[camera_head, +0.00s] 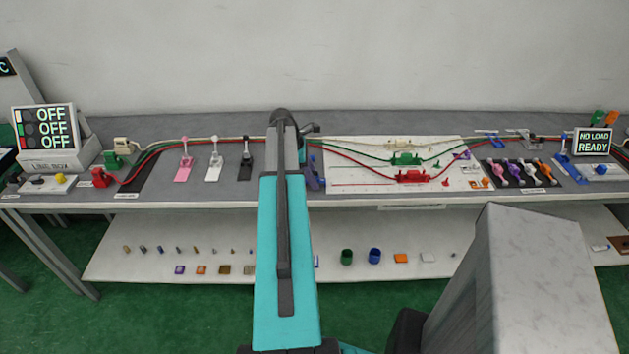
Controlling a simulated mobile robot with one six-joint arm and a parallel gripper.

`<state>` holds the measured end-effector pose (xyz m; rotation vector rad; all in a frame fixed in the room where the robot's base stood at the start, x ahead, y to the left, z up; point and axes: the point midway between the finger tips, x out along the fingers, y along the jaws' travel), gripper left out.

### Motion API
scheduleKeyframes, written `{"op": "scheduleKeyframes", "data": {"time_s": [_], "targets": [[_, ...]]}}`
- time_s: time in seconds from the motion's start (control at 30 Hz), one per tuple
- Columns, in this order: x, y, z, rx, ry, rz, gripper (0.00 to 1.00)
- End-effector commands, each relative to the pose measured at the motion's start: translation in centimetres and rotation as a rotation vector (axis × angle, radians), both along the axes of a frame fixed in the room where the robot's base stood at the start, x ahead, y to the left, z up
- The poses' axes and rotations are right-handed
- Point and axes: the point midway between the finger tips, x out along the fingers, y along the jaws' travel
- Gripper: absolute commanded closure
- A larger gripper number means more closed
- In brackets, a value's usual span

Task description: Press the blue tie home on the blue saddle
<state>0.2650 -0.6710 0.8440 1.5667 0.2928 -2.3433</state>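A small blue fixture (488,137) sits near the back right of the bench, where the cables run. It looks like the blue saddle with its tie, but it is too small to tell the two apart or to see how the tie sits. My gripper (309,129) is at the far end of my outstretched arm, over the back of the bench, well to the left of that fixture. My arm hides most of the gripper, and its fingers are too small to read. No held object shows.
A white board (350,178) carries green and red cable fixtures. Pink (184,165), white (213,165) and black (246,165) levers stand left of my arm. A blue-violet lever (314,172) is close on its right. Colored clamps (515,172) and a blue lever (564,152) stand at right.

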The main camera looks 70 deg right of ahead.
Motion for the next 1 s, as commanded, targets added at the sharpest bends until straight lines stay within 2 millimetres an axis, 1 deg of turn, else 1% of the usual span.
{"op": "scheduleKeyframes", "data": {"time_s": [0.37,0.5,0.6,1.0], "targets": [[0.06,0.03,0.01,0.000,0.000,0.001,0.61],[0.07,0.04,0.02,0.000,0.000,0.001,0.85],[0.09,0.04,0.02,0.000,0.000,0.001,1.00],[0.12,0.05,0.20,0.000,0.000,0.001,1.00]]}}
